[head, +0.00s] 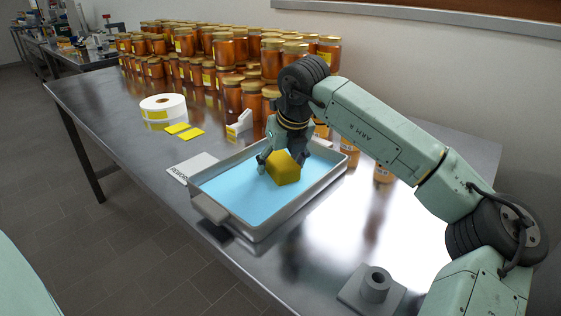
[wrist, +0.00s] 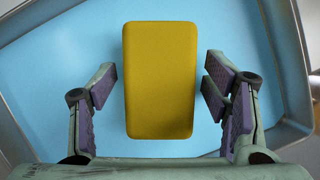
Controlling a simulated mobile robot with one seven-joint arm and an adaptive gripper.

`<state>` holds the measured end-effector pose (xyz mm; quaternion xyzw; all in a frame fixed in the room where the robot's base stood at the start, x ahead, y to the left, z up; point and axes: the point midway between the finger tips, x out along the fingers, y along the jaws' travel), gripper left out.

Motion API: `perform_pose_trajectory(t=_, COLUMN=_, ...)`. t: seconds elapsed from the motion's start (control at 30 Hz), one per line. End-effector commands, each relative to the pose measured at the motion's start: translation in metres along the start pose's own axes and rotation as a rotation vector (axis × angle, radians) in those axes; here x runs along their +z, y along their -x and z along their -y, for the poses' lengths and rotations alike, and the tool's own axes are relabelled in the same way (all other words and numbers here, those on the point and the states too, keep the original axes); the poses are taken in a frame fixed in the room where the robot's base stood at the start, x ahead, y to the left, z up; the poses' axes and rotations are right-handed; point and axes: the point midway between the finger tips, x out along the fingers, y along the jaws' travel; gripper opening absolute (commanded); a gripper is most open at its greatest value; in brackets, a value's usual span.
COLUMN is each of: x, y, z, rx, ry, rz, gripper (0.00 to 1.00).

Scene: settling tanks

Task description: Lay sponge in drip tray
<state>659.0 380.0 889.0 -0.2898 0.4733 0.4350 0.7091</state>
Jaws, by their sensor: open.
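The yellow sponge (head: 284,168) is in the area of the drip tray, a grey metal tray with a light blue bottom (head: 233,200). In the wrist view the sponge (wrist: 160,80) lies between the two open fingers of my gripper (wrist: 160,95), with a gap on each side. The blue tray bottom (wrist: 60,75) surrounds it there. In the head view my gripper (head: 281,160) is low over the tray, right at the sponge, and partly hides its far side. I cannot tell for certain whether the sponge rests fully on the bottom.
Many amber jars (head: 215,70) stand stacked at the back of the metal table (head: 110,95). A label roll (head: 163,106), yellow labels (head: 184,131) and a white card (head: 193,167) lie left of the tray. A grey block with a ring (head: 372,290) sits at the front right.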

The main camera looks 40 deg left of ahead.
Motion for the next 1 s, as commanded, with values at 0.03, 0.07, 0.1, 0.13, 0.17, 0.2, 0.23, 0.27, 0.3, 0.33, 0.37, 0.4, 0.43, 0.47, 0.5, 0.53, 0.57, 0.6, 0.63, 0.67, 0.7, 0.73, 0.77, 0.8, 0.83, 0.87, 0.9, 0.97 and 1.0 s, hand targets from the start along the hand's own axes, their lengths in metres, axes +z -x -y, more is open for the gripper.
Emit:
perform_pose_trajectory(t=0.03, x=0.0, y=0.0, z=0.0, rx=0.0, ry=0.0, rz=0.0, gripper=0.69)
perform_pose_trajectory(t=0.07, x=0.0, y=0.0, z=0.0, rx=0.0, ry=0.0, rz=0.0, gripper=0.69)
perform_pose_trajectory(t=0.1, x=0.001, y=0.001, z=0.0, rx=0.0, ry=0.0, rz=0.0, gripper=0.69)
perform_pose_trajectory(t=0.13, x=0.001, y=0.003, z=0.0, rx=0.0, ry=0.0, rz=0.0, gripper=0.69)
perform_pose_trajectory(t=0.17, x=0.002, y=0.005, z=0.0, rx=0.0, ry=0.0, rz=0.0, gripper=0.69)
perform_pose_trajectory(t=0.2, x=0.002, y=0.007, z=0.0, rx=-0.001, ry=0.0, rz=0.001, gripper=0.69)
perform_pose_trajectory(t=0.23, x=0.002, y=0.01, z=0.001, rx=-0.002, ry=-0.001, rz=0.002, gripper=0.69)
perform_pose_trajectory(t=0.27, x=0.002, y=0.015, z=0.001, rx=-0.003, ry=-0.001, rz=0.003, gripper=0.69)
perform_pose_trajectory(t=0.3, x=0.002, y=0.022, z=0.001, rx=-0.003, ry=-0.001, rz=0.004, gripper=0.69)
perform_pose_trajectory(t=0.33, x=0.002, y=0.027, z=0.001, rx=-0.004, ry=-0.001, rz=0.003, gripper=0.69)
perform_pose_trajectory(t=0.37, x=0.002, y=0.034, z=0.001, rx=-0.004, ry=-0.001, rz=0.003, gripper=0.69)
perform_pose_trajectory(t=0.4, x=0.002, y=0.043, z=0.001, rx=-0.004, ry=-0.001, rz=0.003, gripper=0.69)
perform_pose_trajectory(t=0.43, x=0.002, y=0.05, z=0.001, rx=-0.005, ry=-0.002, rz=0.004, gripper=0.69)
perform_pose_trajectory(t=0.47, x=0.002, y=0.057, z=0.001, rx=-0.004, ry=-0.001, rz=0.003, gripper=0.69)
perform_pose_trajectory(t=0.5, x=0.002, y=0.066, z=0.001, rx=-0.005, ry=-0.001, rz=0.003, gripper=0.69)
perform_pose_trajectory(t=0.53, x=0.002, y=0.072, z=0.001, rx=-0.004, ry=-0.002, rz=0.002, gripper=0.69)
perform_pose_trajectory(t=0.57, x=0.002, y=0.078, z=0.001, rx=-0.005, ry=-0.002, rz=0.002, gripper=0.69)
perform_pose_trajectory(t=0.6, x=0.002, y=0.086, z=0.001, rx=-0.004, ry=-0.003, rz=0.003, gripper=0.69)
perform_pose_trajectory(t=0.63, x=0.002, y=0.092, z=0.001, rx=-0.003, ry=-0.002, rz=0.002, gripper=0.69)
perform_pose_trajectory(t=0.67, x=0.001, y=0.097, z=0.001, rx=-0.004, ry=-0.001, rz=0.002, gripper=0.69)
perform_pose_trajectory(t=0.7, x=0.002, y=0.103, z=0.001, rx=-0.003, ry=-0.001, rz=0.001, gripper=0.69)
perform_pose_trajectory(t=0.73, x=0.002, y=0.107, z=0.001, rx=-0.003, ry=-0.001, rz=0.001, gripper=0.69)
perform_pose_trajectory(t=0.77, x=0.002, y=0.111, z=0.001, rx=-0.002, ry=-0.001, rz=0.001, gripper=0.69)
perform_pose_trajectory(t=0.8, x=0.002, y=0.115, z=0.001, rx=-0.002, ry=-0.001, rz=0.002, gripper=0.69)
perform_pose_trajectory(t=0.83, x=0.002, y=0.117, z=0.001, rx=-0.002, ry=-0.001, rz=0.001, gripper=0.69)
perform_pose_trajectory(t=0.87, x=0.002, y=0.119, z=0.001, rx=-0.001, ry=-0.001, rz=0.001, gripper=0.69)
perform_pose_trajectory(t=0.9, x=0.001, y=0.121, z=0.0, rx=-0.001, ry=0.0, rz=0.0, gripper=0.69)
perform_pose_trajectory(t=0.97, x=0.001, y=0.123, z=0.0, rx=-0.001, ry=0.0, rz=0.0, gripper=0.69)
perform_pose_trajectory(t=1.0, x=0.001, y=0.123, z=0.0, rx=-0.001, ry=0.0, rz=-0.001, gripper=0.69)
